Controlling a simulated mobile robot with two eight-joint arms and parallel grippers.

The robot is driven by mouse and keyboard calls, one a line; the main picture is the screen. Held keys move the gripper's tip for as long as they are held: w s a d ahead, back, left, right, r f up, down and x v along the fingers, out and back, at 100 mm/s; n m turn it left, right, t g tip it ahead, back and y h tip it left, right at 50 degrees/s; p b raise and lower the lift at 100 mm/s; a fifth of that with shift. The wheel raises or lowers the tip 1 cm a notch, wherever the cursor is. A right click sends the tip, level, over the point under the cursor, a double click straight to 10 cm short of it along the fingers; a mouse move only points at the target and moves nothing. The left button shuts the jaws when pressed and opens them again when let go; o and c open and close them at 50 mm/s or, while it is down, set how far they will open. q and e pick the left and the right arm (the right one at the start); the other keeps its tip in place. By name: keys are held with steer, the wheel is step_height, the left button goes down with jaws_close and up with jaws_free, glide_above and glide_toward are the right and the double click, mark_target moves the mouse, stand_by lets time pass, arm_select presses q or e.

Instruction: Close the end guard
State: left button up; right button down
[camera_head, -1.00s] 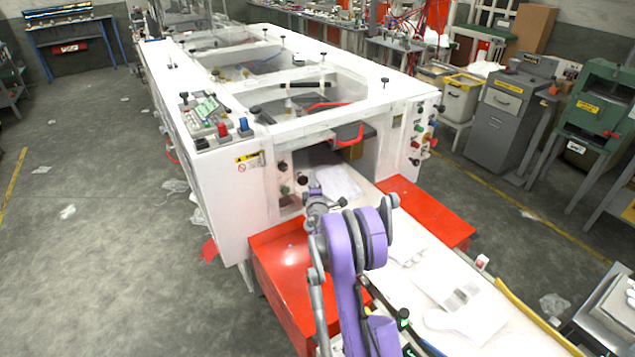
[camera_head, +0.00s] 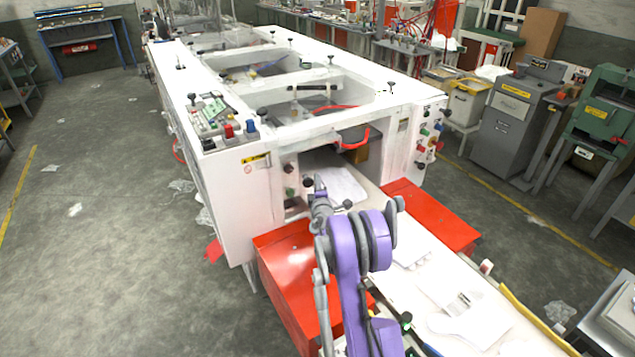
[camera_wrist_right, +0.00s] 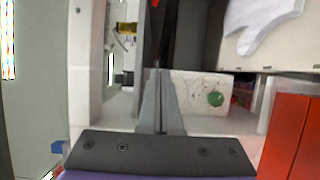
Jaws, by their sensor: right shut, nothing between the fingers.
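The white machine (camera_head: 233,205) has an open end facing me, with a conveyor bed (camera_head: 400,250) running out of it. A curved red handle (camera_head: 356,141) hangs at the top of this opening. I cannot clearly make out the end guard's panel or its angle. My right gripper (camera_head: 319,183) is in front of the opening, over the bed, pointing towards the machine. Its fingers (camera_wrist_right: 158,75) are shut and empty in the right wrist view. Contact with the machine cannot be judged. My left gripper is not in view.
Red boxes stand on either side of the bed, at left (camera_head: 290,270) and right (camera_head: 432,215). A white glove (camera_wrist_right: 262,22) lies on the bed. Knobs (camera_head: 430,135) stick out of the machine's right end face. The floor (camera_head: 110,260) at left is mostly clear.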

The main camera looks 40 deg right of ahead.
stand_by(0.8)
steer(key=m+t+y+b, duration=0.2)
steer(key=m+y+b, duration=0.1)
steer(key=m+b, duration=1.1)
glide_toward(309, 184)
steer(key=shift+m, duration=0.8)
steer(key=p+x, duration=0.3)
steer(key=x, duration=0.4)
steer(key=shift+a, duration=0.1)
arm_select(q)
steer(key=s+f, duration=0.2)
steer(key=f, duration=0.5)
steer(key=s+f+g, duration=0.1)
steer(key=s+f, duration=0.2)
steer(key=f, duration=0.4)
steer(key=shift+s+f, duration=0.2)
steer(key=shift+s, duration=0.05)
